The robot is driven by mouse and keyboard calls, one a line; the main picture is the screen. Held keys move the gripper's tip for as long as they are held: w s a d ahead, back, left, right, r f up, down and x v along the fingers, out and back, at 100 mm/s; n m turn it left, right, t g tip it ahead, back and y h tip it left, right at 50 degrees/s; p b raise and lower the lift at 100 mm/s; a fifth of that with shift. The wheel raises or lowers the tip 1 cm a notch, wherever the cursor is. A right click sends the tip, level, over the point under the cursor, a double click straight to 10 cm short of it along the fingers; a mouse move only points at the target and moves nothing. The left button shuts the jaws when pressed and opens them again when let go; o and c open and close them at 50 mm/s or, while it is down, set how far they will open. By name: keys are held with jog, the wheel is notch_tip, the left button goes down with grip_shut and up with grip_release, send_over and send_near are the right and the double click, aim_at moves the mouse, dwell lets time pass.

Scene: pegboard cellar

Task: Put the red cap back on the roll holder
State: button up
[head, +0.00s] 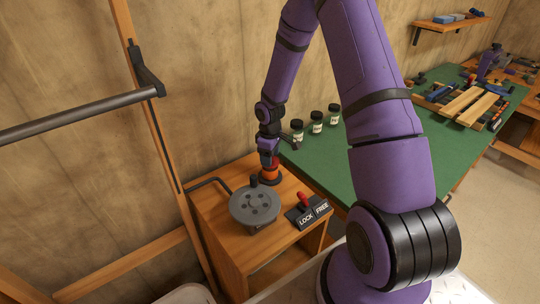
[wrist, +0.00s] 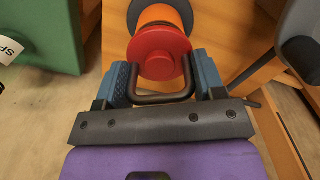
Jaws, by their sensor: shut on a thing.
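The red cap (head: 272,161) is at the top of the roll holder, above an orange roll (head: 269,173) on a dark base. In the wrist view the cap (wrist: 158,52) shows a wide red disc with a dark U-shaped handle (wrist: 160,99). The orange roll (wrist: 161,15) is directly beyond it, with a black flange around it. My gripper (wrist: 164,78) has its blue fingers on either side of the handle and is shut on the cap. Whether the cap is fully seated or slightly above the roll cannot be told. The holder's post is hidden.
A grey crank wheel (head: 255,207) and a LOCK/FREE plate (head: 307,213) with a red lever share the wooden stand (head: 276,244). Several jars (head: 317,122) stand on the green table (head: 330,165) behind right. A dark bar (head: 80,116) juts out at the left.

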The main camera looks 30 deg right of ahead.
jog(key=shift+f, duration=0.45)
dwell(0.5)
jog(key=o, duration=1.1)
jog(key=shift+r, duration=3.5)
grip_shut()
